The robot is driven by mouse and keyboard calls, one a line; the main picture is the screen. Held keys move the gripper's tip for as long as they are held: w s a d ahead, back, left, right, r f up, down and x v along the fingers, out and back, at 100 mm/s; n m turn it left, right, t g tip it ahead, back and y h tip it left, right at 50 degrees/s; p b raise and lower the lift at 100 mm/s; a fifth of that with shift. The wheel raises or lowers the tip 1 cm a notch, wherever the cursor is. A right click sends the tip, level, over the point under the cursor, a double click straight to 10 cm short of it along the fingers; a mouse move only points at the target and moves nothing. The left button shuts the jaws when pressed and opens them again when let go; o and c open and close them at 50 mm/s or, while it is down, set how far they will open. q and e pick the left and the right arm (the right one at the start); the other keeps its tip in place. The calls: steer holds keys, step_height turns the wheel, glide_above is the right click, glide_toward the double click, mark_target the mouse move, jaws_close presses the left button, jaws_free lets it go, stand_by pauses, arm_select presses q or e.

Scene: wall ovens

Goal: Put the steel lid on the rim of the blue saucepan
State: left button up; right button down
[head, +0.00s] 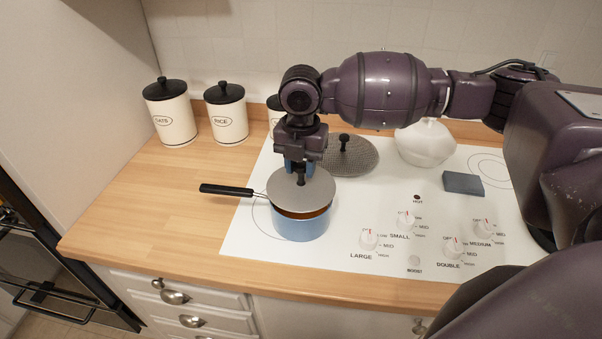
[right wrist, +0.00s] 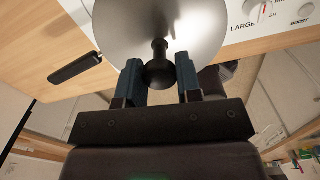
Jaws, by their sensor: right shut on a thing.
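The blue saucepan (head: 300,228) stands on the front left of the white cooktop, its black handle (head: 226,190) pointing left. My right gripper (head: 299,172) is shut on the black knob of the steel lid (head: 287,190). The lid is over the saucepan, and a strip of the orange-brown inside shows below its front edge. I cannot tell whether the lid touches the rim at the back. In the right wrist view, the blue fingers (right wrist: 160,78) stand on either side of the knob, beneath the grey lid (right wrist: 190,22). My left gripper is not in view.
A dark speckled lid (head: 352,158) with a black knob lies behind the saucepan. A white lidded pot (head: 425,145) and a grey-blue block (head: 462,183) are farther right. Canisters (head: 170,118) stand at the back left. The wooden counter (head: 150,205) at left is clear.

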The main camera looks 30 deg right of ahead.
mark_target(301, 164)
steer(key=shift+f, duration=1.25)
steer(key=c, duration=0.8)
jaws_free()
steer(key=shift+f, duration=0.15)
step_height(301, 164, up, 12)
steer(key=shift+r, duration=0.15)
